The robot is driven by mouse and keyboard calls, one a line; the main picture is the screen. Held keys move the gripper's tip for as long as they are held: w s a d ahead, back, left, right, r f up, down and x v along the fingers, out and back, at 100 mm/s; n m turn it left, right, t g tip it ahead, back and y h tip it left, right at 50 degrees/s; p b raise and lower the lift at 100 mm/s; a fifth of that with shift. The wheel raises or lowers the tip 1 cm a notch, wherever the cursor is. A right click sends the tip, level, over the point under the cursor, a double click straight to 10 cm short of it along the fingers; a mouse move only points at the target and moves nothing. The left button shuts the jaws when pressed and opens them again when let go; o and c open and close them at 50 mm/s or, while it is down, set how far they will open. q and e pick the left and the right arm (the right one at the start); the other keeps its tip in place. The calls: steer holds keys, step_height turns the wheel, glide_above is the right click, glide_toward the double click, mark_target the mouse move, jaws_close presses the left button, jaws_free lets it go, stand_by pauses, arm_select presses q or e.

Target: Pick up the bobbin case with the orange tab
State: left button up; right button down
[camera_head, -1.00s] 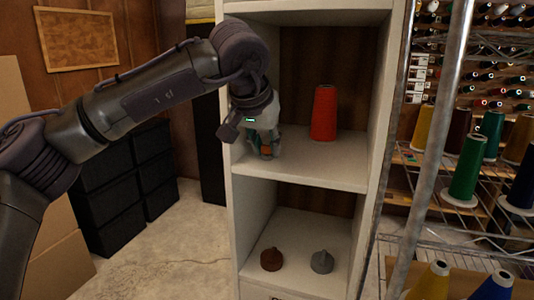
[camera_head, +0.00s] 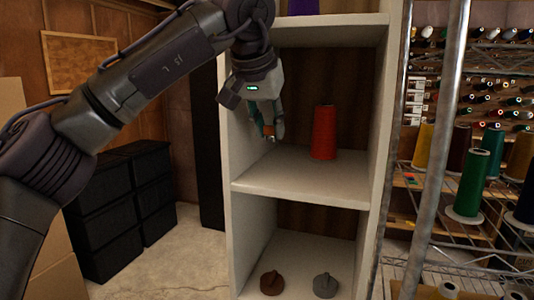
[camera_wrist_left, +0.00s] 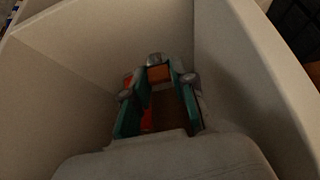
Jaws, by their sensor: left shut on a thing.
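My left gripper (camera_head: 267,136) is shut on the bobbin case with the orange tab (camera_head: 268,130). It holds it above the left part of the white middle shelf (camera_head: 300,178), apart from the shelf board. Only a small orange patch of the case shows in the head view, as the fingers cover the rest. In the left wrist view the orange tab (camera_wrist_left: 158,74) and a grey metal part show between the teal fingertips (camera_wrist_left: 157,88). My right gripper is in neither view.
A red thread cone (camera_head: 324,133) stands on the same shelf, right of the gripper. A brown piece (camera_head: 271,284) and a grey piece (camera_head: 325,286) sit on the shelf below. A metal rack (camera_head: 440,150) with thread cones stands at right.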

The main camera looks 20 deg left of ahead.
arm_select(q)
steer(key=s+d+b, duration=0.2)
steer(key=s+d, duration=0.2)
steer(key=d, duration=0.4)
steer(key=s+d+b, duration=0.2)
steer(key=s+d, duration=0.3)
steer(key=d, duration=0.3)
steer(key=shift+s+d+f, duration=0.25)
steer(key=shift+s+d, duration=0.05)
steer(key=shift+d, duration=0.05)
